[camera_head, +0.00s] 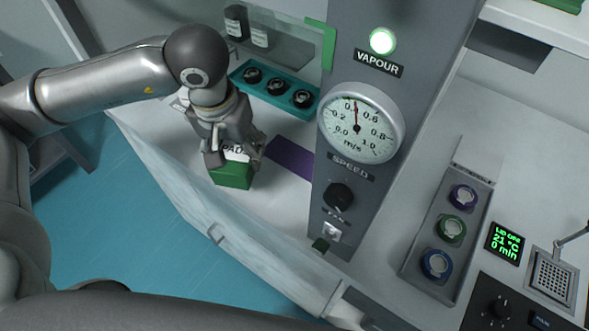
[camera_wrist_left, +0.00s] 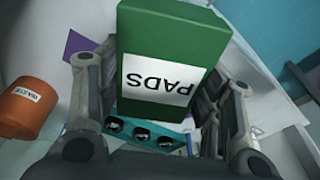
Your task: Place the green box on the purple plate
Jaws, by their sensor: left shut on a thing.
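The green box (camera_head: 232,174), with a white "PADS" label, is held in my left gripper (camera_head: 233,157) near the front edge of the white bench. In the left wrist view the green box (camera_wrist_left: 158,95) sits between the two fingers of my left gripper (camera_wrist_left: 165,90). The purple plate (camera_head: 289,158) lies flat on the bench just to the right of the box, partly hidden behind the grey instrument column. A bit of the purple plate (camera_wrist_left: 76,43) also shows at the upper left of the left wrist view. My right gripper is not in view.
A teal rack (camera_head: 275,92) with several black-capped vials stands behind the plate. The grey column (camera_head: 375,120) with a gauge rises right beside the plate. Dark bottles (camera_head: 236,24) stand further back. An orange waste container (camera_wrist_left: 27,106) shows in the left wrist view.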

